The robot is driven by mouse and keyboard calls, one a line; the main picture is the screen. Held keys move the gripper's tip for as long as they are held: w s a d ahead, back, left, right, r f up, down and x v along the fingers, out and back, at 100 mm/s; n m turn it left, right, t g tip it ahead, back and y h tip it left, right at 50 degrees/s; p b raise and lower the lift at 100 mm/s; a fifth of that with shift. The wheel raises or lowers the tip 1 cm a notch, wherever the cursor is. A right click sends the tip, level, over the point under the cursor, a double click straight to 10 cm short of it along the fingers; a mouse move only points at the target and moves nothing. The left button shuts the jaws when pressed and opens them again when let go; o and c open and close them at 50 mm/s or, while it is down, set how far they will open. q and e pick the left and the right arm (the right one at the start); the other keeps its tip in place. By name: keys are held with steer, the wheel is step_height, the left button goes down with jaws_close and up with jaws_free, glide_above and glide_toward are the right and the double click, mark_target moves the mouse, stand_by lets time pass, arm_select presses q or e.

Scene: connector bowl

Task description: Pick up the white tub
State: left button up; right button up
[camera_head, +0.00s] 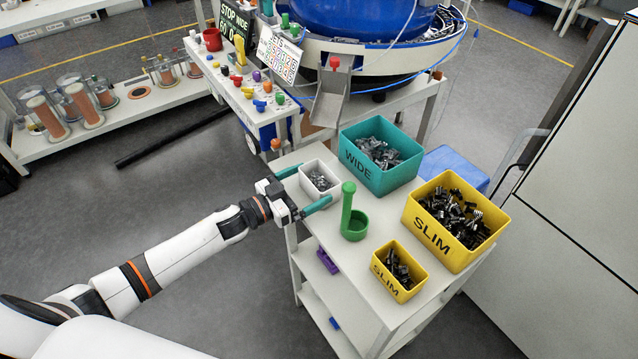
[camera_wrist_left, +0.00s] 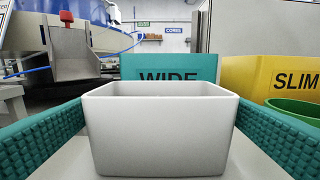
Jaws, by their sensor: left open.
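The white tub (camera_head: 318,184) stands upright near the left corner of the white cart's top, with small metallic parts inside. My left gripper (camera_head: 303,188) is open, its two teal fingers on either side of the tub in the head view. In the left wrist view, the tub (camera_wrist_left: 160,132) fills the middle between the teal fingers. A gap shows at each side, though I cannot tell exactly how close the fingers are. The tub's contents are hidden in the wrist view. My right gripper is not in view.
A teal WIDE bin (camera_head: 356,178) stands just behind the tub. A green scoop (camera_head: 354,226) stands close to its right. A large yellow SLIM bin (camera_head: 429,232) and small yellow SLIM bin (camera_head: 393,287) are farther right. The cart top's front left is bare.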

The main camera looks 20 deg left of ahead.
mark_target(308, 185)
arm_select(q)
steer(key=x, duration=0.3)
steer(key=shift+w+d, duration=0.25)
steer(key=shift+c, duration=0.2)
steer(key=c, duration=0.7)
